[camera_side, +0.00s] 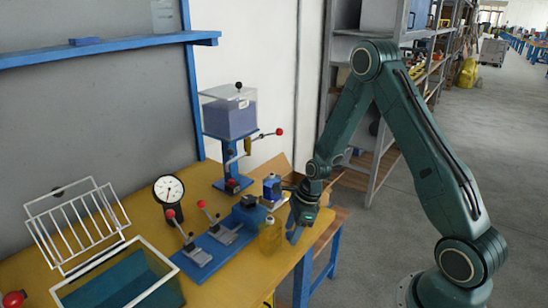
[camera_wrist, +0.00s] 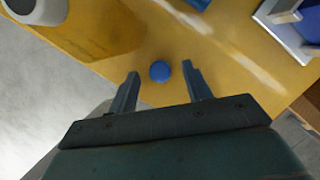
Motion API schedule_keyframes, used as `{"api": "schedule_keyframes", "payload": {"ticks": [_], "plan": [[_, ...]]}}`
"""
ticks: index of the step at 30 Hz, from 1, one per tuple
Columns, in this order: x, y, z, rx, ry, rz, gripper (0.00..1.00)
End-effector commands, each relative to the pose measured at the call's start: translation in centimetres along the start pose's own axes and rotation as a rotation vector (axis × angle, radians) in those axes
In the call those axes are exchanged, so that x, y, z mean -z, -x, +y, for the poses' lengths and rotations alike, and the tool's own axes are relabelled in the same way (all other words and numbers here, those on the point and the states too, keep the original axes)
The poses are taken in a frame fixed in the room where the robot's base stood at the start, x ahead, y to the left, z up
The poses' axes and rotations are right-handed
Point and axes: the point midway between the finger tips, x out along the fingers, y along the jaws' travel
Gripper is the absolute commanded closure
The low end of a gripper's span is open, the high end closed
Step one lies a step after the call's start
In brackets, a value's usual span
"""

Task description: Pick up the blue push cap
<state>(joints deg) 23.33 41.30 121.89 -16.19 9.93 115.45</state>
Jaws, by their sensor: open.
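The blue push cap (camera_wrist: 160,71) is a small round blue disc on the yellow bench top, near the bench edge. In the wrist view it lies just beyond and between the fingertips of my gripper (camera_wrist: 161,75), a little left of the right finger. The two fingers are apart with nothing between them. In the side view my gripper (camera_side: 296,236) points down over the right end of the bench. I cannot make out the cap in the side view.
On the yellow bench (camera_side: 150,222) stand a yellow bottle (camera_side: 271,237), toggle clamps on a blue plate (camera_side: 212,247), a dial gauge (camera_side: 168,189), a white rack (camera_side: 75,225) and a teal-floored tray (camera_side: 120,285). A blue press (camera_side: 231,118) stands behind. The bench edge is close to my gripper.

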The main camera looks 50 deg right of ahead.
Motion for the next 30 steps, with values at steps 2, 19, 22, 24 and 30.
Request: {"api": "schedule_keyframes", "payload": {"ticks": [2, 19, 22, 24, 30], "plan": [[-0.01, -0.18, 0.0, 0.0, 0.0, 0.0, 0.51], [-0.01, -0.14, -0.02, 0.001, 0.0, 0.0, 0.7], [-0.01, -0.14, -0.02, 0.001, 0.0, 0.0, 0.9], [-0.01, -0.14, -0.02, 0.001, 0.0, 0.0, 0.99], [-0.01, -0.14, -0.02, 0.001, 0.0, 0.0, 0.99]]}}
